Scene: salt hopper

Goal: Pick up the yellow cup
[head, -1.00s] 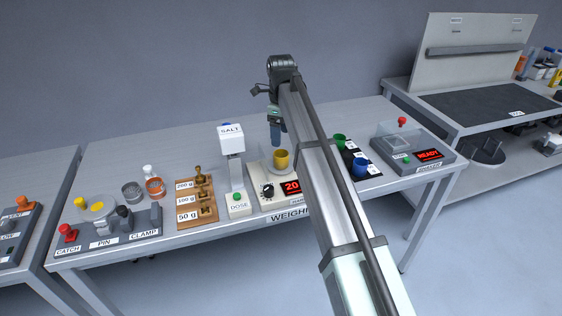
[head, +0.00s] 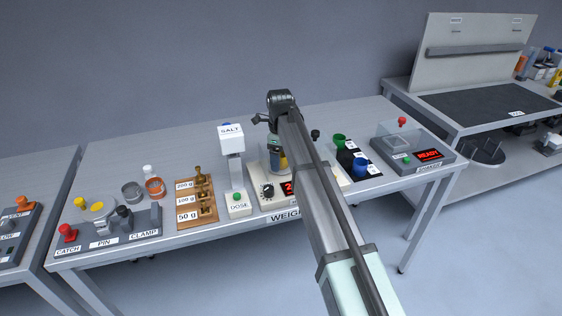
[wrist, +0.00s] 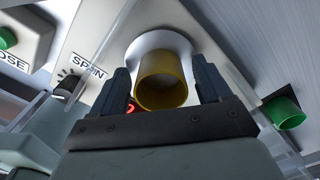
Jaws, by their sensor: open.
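The yellow cup (wrist: 162,82) stands on the round pale pan (wrist: 160,42) of the weighing scale. In the wrist view my gripper (wrist: 163,85) is open, with one dark finger to the left of the cup and one to the right. I see small gaps beside the cup, and nothing is gripped. In the head view the cup (head: 283,161) is mostly hidden behind my gripper and arm.
The salt dispenser (head: 232,140) stands just left of the scale. A green cup (head: 339,140) and a blue cup (head: 360,166) are to the right on a black stand. Brass weights (head: 206,196) sit in a wooden rack further left.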

